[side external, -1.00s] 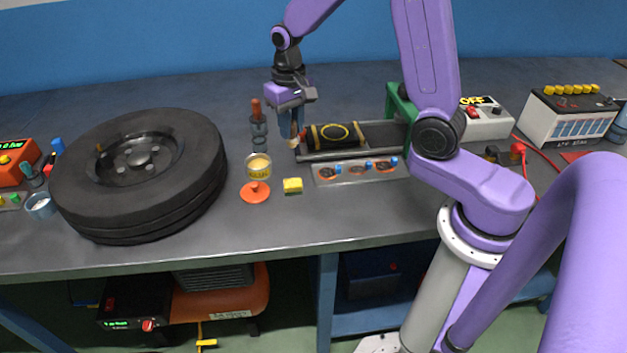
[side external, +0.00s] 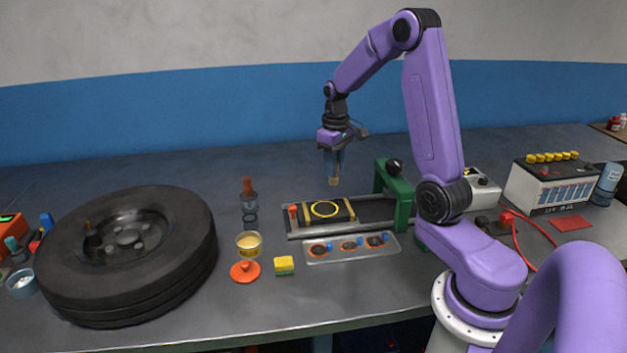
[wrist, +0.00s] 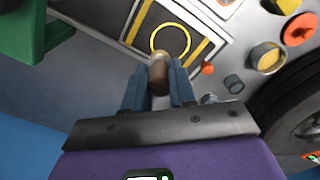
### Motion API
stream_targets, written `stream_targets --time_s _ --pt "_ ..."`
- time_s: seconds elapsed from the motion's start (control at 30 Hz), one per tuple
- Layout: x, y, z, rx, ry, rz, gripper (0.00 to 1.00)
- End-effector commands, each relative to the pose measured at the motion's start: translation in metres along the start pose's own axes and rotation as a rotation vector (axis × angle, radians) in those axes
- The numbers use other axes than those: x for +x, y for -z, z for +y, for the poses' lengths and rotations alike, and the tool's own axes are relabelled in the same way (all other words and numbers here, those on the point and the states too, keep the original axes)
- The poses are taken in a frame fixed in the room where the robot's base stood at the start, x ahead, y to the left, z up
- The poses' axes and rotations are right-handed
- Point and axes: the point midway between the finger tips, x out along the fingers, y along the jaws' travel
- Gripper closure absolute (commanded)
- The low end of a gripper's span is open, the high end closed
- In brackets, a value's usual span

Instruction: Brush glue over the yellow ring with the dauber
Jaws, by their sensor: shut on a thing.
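The yellow ring (side external: 324,209) is marked on a black strip with yellow bands, lying in a metal tray; it also shows in the wrist view (wrist: 185,35). My gripper (side external: 333,166) is above the strip, pointing down. Its fingers (wrist: 159,92) are shut on the dauber (wrist: 159,74), whose tan-brown end (side external: 334,182) sticks out below them. The dauber's end looks above the ring and apart from it. In the wrist view it overlaps the ring's near edge. I cannot tell whether glue is on it. An open yellow pot (side external: 249,243) holds pale glue.
A green clamp frame (side external: 398,195) stands at the tray's right end. An orange lid (side external: 245,271), a sponge (side external: 284,265) and a tray of patches (side external: 350,246) lie in front.

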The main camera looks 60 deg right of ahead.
Motion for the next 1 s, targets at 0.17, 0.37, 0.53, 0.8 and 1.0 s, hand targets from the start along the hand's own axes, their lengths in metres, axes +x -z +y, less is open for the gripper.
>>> stream_targets --time_s 0.17,0.37,0.53,0.8,1.0 --pt "0.002 -0.004 0.018 0.004 0.001 -0.002 1.0" --pt "0.016 -0.004 0.019 0.003 0.002 -0.004 1.0" --pt "0.032 -0.004 0.019 0.004 0.002 -0.004 1.0" --pt "0.056 -0.004 0.019 0.004 0.002 -0.004 1.0" --pt "0.078 -0.005 0.018 0.004 0.002 -0.006 1.0"
